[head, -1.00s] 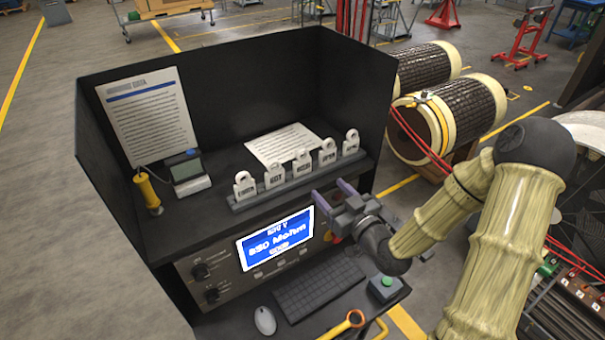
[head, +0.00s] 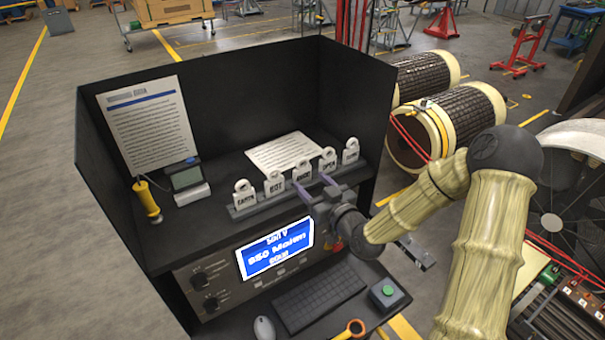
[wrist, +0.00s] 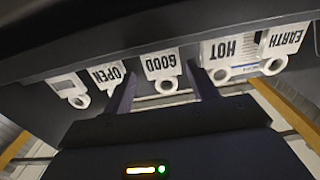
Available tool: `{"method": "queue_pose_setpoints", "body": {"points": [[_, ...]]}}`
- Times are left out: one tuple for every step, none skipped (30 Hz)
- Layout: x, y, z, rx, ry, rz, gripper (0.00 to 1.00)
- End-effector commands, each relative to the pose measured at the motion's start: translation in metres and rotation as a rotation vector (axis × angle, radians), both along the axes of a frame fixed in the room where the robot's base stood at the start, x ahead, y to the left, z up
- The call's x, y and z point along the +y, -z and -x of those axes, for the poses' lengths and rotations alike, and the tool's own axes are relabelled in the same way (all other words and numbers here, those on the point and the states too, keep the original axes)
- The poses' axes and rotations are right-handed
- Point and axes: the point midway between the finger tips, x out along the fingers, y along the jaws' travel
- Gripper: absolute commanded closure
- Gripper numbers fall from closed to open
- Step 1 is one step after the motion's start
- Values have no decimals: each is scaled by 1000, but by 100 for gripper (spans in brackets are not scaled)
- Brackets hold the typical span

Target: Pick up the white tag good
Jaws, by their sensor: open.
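The white tag good (head: 302,171) stands upright in the middle of a row of white ring-topped tags on a dark rack (head: 246,210). In the wrist view the good tag (wrist: 161,65) appears upside down, its word readable, between my two fingers. My gripper (head: 309,180) is open and empty, with its fingertips at the front of the rack, one to each side of the good tag. I cannot tell whether the fingers reach past its face. Its lower part is partly covered by a finger in the head view.
The hot tag (head: 273,184) and earth tag (head: 243,194) stand to its left, the open tag (head: 328,160) and another tag (head: 351,151) to its right. A lit blue screen (head: 275,249) is below the rack. Dark walls enclose the shelf.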

Motion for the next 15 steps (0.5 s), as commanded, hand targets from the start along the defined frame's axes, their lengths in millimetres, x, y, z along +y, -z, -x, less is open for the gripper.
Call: {"method": "queue_pose_setpoints", "body": {"points": [[0, 0, 0, 0, 0, 0, 42], [0, 0, 0, 0, 0, 0, 42], [1, -1, -1, -1, 0, -1, 42], [2, -2, -3, -1, 0, -1, 42], [4, -2, -5, -2, -1, -1, 42], [7, -3, -8, -1, -1, -2, 42], [9, -4, -11, -1, -1, -2, 42], [12, -5, -15, -2, -1, -3, 42], [16, -6, -20, -1, -1, -3, 42], [19, -6, -23, 0, -1, -4, 42], [21, -6, -27, -1, -1, -3, 42], [24, -5, -32, -1, 0, -3, 42], [26, -4, -35, -1, 0, -2, 42], [27, -4, -37, -1, 0, -2, 42], [29, -4, -40, -1, 0, -1, 42]]}}
